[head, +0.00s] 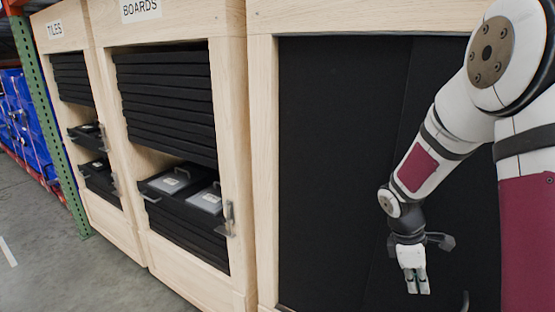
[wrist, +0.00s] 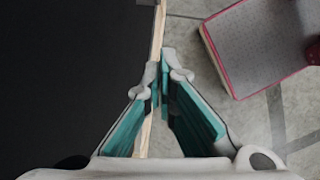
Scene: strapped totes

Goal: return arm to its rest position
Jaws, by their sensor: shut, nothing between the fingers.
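My arm reaches down from the upper right in the head view, and my gripper (head: 418,290) hangs at its end, fingers pointing down, in front of a black cabinet panel (head: 340,150). In the wrist view my gripper (wrist: 162,72) has its two teal-lined fingers brought together at the tips, with nothing held between them. A pale wooden edge (wrist: 157,40) runs below and behind the fingers in that view.
Wooden cabinets labelled TILES (head: 55,29) and BOARDS (head: 141,8) stand to the left with black trays. Blue totes (head: 22,115) sit on a rack at far left. Grey floor (head: 60,270) is clear in front. A red-edged grey panel (wrist: 262,45) shows at the wrist view's upper right.

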